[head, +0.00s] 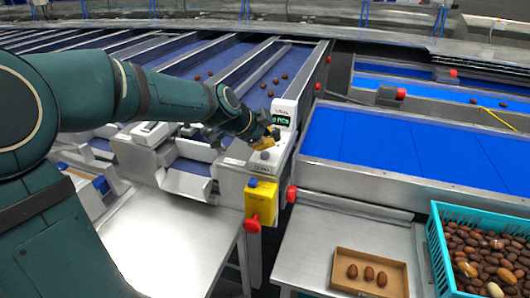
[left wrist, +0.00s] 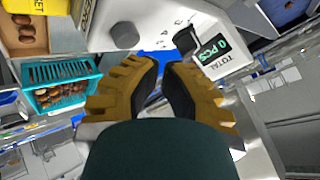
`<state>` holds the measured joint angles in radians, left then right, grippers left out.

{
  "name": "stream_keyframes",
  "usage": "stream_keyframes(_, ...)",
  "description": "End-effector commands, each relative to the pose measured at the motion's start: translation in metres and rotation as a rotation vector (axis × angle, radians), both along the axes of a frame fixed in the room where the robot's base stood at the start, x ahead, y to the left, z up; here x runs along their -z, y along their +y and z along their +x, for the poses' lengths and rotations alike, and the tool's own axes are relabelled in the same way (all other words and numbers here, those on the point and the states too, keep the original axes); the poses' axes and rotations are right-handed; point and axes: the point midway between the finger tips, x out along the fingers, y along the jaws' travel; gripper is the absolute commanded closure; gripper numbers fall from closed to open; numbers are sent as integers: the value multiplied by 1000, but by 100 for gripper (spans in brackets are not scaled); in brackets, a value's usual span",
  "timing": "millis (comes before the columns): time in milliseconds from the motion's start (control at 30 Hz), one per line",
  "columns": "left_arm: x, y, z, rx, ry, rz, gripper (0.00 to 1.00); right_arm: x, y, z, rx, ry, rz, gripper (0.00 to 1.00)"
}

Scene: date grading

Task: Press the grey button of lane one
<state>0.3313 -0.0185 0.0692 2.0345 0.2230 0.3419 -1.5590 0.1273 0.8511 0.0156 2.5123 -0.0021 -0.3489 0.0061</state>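The grey button (head: 265,155) sits on the light top face of the lane's control unit (head: 237,163). It also shows in the left wrist view (left wrist: 125,35), up and left of my fingertips. My left gripper (head: 271,138) is over this unit, close to the button, in front of the display post. In the left wrist view its yellow and black fingers (left wrist: 161,62) have their tips together with nothing between them. The tips look apart from the button. The display (left wrist: 212,50) reads TOTAL 0 PCS. My right gripper is not in view.
A yellow box (head: 262,200) with a red knob (head: 252,224) hangs below the unit. Steel lanes with several dates lie behind. A blue belt (head: 390,150) runs at right. A cardboard tray (head: 343,284) with three dates and a teal crate (head: 437,255) stand front right.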

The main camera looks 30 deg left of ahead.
Motion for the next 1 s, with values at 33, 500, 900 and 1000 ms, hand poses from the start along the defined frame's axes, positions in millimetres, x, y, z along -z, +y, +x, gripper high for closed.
stream_keyframes(33, -3, 0, 0, -1, -1, 0, 100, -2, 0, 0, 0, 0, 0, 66)
stream_keyframes(500, -43, 0, 0, 0, -1, 0, 100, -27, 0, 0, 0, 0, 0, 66)
stream_keyframes(900, -50, 0, 0, 1, 0, 1, 100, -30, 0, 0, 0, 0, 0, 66)
stream_keyframes(1000, -50, 0, 0, 0, 0, 0, 100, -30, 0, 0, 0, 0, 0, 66)
